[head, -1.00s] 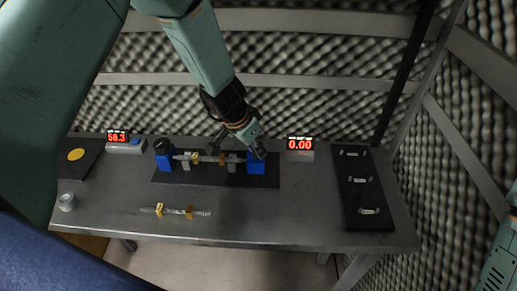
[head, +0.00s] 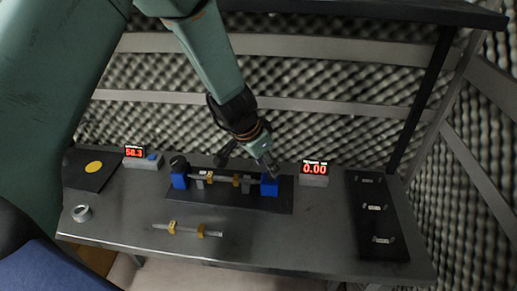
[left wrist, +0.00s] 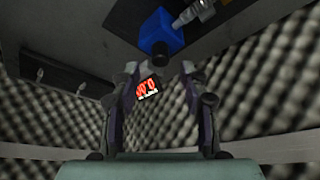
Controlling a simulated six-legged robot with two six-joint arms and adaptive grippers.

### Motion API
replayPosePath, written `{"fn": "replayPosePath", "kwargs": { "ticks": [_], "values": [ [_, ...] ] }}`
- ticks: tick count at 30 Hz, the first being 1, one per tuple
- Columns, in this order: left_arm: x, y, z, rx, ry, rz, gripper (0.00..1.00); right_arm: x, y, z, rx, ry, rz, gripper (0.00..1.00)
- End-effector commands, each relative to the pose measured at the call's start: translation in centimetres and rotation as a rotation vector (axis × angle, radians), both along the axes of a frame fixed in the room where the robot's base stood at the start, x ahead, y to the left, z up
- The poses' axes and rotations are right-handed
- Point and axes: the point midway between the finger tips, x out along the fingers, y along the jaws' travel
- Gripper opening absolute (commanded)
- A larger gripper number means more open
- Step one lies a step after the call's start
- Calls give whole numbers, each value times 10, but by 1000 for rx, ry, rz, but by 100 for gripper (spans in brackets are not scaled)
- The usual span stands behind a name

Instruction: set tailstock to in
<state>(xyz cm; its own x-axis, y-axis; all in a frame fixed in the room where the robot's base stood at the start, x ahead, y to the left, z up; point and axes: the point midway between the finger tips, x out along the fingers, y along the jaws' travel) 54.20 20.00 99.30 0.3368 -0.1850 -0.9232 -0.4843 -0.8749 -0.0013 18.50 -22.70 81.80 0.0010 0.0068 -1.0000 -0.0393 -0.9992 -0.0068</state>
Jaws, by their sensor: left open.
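The tailstock is a blue block (head: 269,186) at the right end of a small fixture on the bench. A shaft with gold bands (head: 225,180) lies between it and the left blue block (head: 180,178). My left gripper (head: 272,169) is open just above and behind the tailstock; I cannot tell whether they touch. In the left wrist view, the blue block (left wrist: 160,32) with a dark round knob (left wrist: 160,50) lies beyond and between the open fingers (left wrist: 158,76). Nothing is held. My right gripper is out of view.
A second banded shaft (head: 187,230) lies in front of the fixture. A display reading 0.00 (head: 315,170) stands to the right, and another display (head: 136,152) to the left. A dark panel with clips (head: 376,215) lies at right, a metal ring (head: 82,213) at left. Foam walls stand behind.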

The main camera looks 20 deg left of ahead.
Motion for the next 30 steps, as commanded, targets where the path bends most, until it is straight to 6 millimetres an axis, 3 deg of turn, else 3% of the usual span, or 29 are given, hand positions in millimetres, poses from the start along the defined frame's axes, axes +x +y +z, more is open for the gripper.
{"fn": "replayPosePath", "kwargs": {
  "ticks": [15,30],
  "values": [
    [-23,12,63,-2,0,-1,45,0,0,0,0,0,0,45],
    [-28,15,74,0,2,1,45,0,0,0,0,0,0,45]
  ]
}}
